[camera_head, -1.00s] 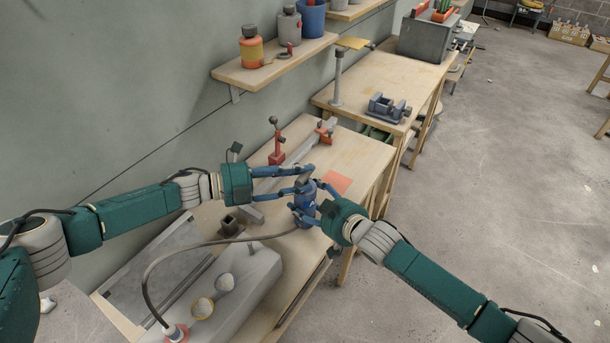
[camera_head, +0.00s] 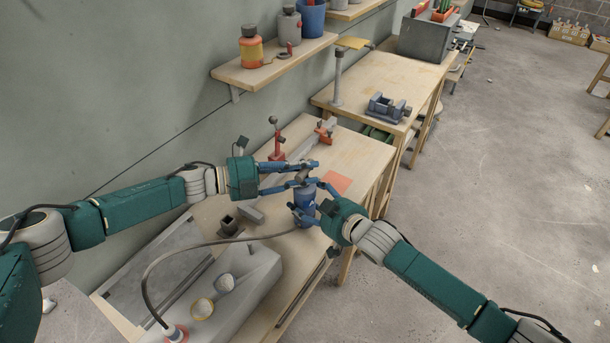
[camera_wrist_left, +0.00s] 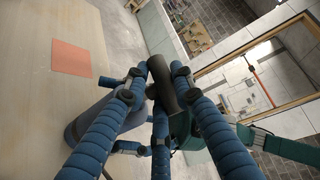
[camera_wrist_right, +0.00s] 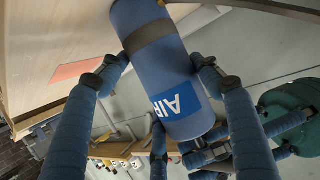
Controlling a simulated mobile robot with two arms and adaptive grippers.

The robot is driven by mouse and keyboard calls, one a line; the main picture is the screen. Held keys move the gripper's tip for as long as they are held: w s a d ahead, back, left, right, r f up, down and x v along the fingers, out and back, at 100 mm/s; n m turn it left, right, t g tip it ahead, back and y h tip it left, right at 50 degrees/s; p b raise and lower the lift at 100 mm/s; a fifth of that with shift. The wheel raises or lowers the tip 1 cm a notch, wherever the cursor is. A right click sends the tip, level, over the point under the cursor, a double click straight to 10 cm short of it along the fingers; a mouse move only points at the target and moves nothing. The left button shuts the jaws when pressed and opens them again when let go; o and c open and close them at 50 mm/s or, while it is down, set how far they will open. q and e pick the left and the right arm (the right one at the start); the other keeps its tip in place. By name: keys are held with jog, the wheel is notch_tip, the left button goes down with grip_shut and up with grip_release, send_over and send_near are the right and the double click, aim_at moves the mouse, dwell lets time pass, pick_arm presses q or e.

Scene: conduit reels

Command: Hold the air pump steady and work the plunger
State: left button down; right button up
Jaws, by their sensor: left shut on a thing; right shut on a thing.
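The air pump (camera_head: 305,197) is a blue cylinder upright near the front edge of the workbench. My right gripper (camera_head: 318,200) is shut around its body. In the right wrist view the pump body (camera_wrist_right: 160,65), with a grey band and an "AIR" label, lies between the fingers (camera_wrist_right: 165,75). My left gripper (camera_head: 308,172) is shut on the plunger handle above the body. In the left wrist view the dark handle (camera_wrist_left: 163,82) crosses between the fingers (camera_wrist_left: 160,75). The fingers hide much of the plunger rod. A dark hose (camera_head: 215,243) curves from the pump's base to a red and white fitting (camera_head: 174,333).
A grey block (camera_head: 240,285) with two round cups stands in front. A red clamp (camera_head: 277,143) and an orange square (camera_head: 336,182) are on the bench (camera_head: 362,165). A shelf (camera_head: 245,77) with containers is on the wall. A second bench (camera_head: 355,72) holds a vise (camera_head: 388,107).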

pick_arm(q)
notch_tip(320, 180, up, 6)
jog(key=shift+f, duration=0.2)
jog(key=c, duration=1.7)
grip_release()
jog(key=shift+f, duration=0.1)
jog(key=v, duration=1.2)
jog(key=shift+f, duration=0.1)
jog(key=shift+o, duration=0.3)
